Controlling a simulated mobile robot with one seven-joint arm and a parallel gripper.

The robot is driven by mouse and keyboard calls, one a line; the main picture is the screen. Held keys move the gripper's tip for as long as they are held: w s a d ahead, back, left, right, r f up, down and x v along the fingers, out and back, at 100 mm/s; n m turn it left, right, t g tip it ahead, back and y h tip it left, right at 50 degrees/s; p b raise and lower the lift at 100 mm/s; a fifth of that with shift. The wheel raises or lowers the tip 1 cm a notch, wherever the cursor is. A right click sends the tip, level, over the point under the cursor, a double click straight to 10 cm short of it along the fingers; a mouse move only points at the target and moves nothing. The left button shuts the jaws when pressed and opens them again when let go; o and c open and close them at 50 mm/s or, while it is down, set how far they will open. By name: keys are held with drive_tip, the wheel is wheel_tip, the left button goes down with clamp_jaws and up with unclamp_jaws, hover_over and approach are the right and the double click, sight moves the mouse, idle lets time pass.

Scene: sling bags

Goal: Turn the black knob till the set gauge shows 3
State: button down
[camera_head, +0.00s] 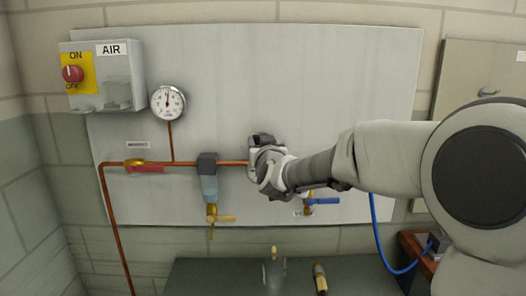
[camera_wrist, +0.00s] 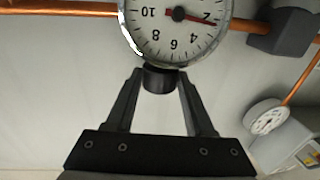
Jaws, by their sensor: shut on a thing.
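The set gauge (camera_wrist: 165,45) is a round white dial on the copper pipe, shown upside down in the wrist view. Its red needle points close to the 2, slightly toward the 4. The black knob (camera_wrist: 159,80) is a short cylinder next to the gauge's rim. My gripper (camera_wrist: 160,76) is shut on the knob, one finger on each side. In the head view my gripper (camera_head: 262,168) is at the pipe in the middle of the panel and hides the gauge's face and most of the knob.
A second gauge (camera_head: 168,102) is at the panel's upper left. A red-handled valve (camera_head: 145,167), a filter (camera_head: 208,180) with a brass drain and a blue-handled valve (camera_head: 322,201) are on the pipe. An AIR switch box (camera_head: 120,85) is far left. A dark bench (camera_head: 220,275) lies below.

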drive_tip(key=shift+a+r+m+h+p, duration=0.15)
drive_tip(key=shift+m+h+p, duration=0.15)
drive_tip(key=shift+h, duration=0.25)
drive_tip(key=shift+a+f+m+h+p, duration=0.1)
drive_tip(key=shift+a+m+h+p, duration=0.05)
drive_tip(key=shift+m+h, duration=0.35)
drive_tip(key=shift+m+h+p, duration=0.3)
drive_tip(key=shift+h+p, duration=0.1)
drive_tip(key=shift+h, duration=0.25)
drive_tip(key=shift+m+h+p, duration=0.5)
drive_tip(key=shift+h+p, duration=0.05)
drive_tip(key=shift+h, duration=0.25)
drive_tip(key=c, duration=0.5)
unclamp_jaws()
drive_tip(key=shift+c, duration=0.2)
drive_tip(key=s+a, duration=0.2)
drive_tip(key=s, duration=1.5)
drive_tip(key=shift+a, duration=0.35)
